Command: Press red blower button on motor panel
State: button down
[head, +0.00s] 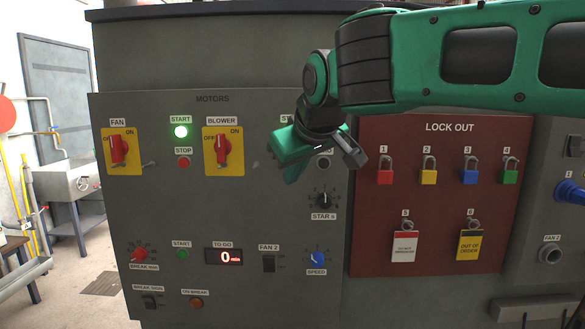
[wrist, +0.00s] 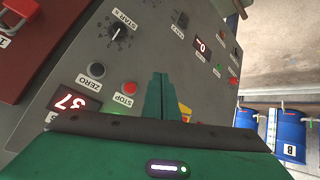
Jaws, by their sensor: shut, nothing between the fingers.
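The grey MOTORS panel (head: 150,215) faces me. The BLOWER switch (head: 222,149) is a red knob on a yellow plate. My gripper (head: 291,177) is shut and empty, to the right of that switch and in front of the panel. It hides the area below the second START label in the head view. In the wrist view a red STOP button (wrist: 130,88) lies beside my closed fingers (wrist: 161,76), on their left. I see no contact with it. Another red STOP button (head: 184,162) sits between the FAN and BLOWER switches, below a lit green START button (head: 180,132).
A black ZERO button (wrist: 97,70) and a red 37 display (wrist: 70,103) are near the STOP button. A red LOCK OUT board (head: 440,255) with several padlocks stands right of the panel. The FAN switch (head: 118,150) is at left. Open floor shows at far left.

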jog(key=w, duration=0.8)
jog(key=shift+d, duration=0.2)
jog(key=shift+w, duration=0.15)
dwell(1.8)
jog(key=shift+w, duration=0.25)
jog(key=shift+w, duration=0.45)
dwell(0.8)
jog(key=shift+s, duration=0.9)
jog(key=shift+s, duration=0.1)
jog(key=s, duration=0.4)
jog(key=shift+s+a, duration=0.1)
jog(key=shift+s, duration=0.3)
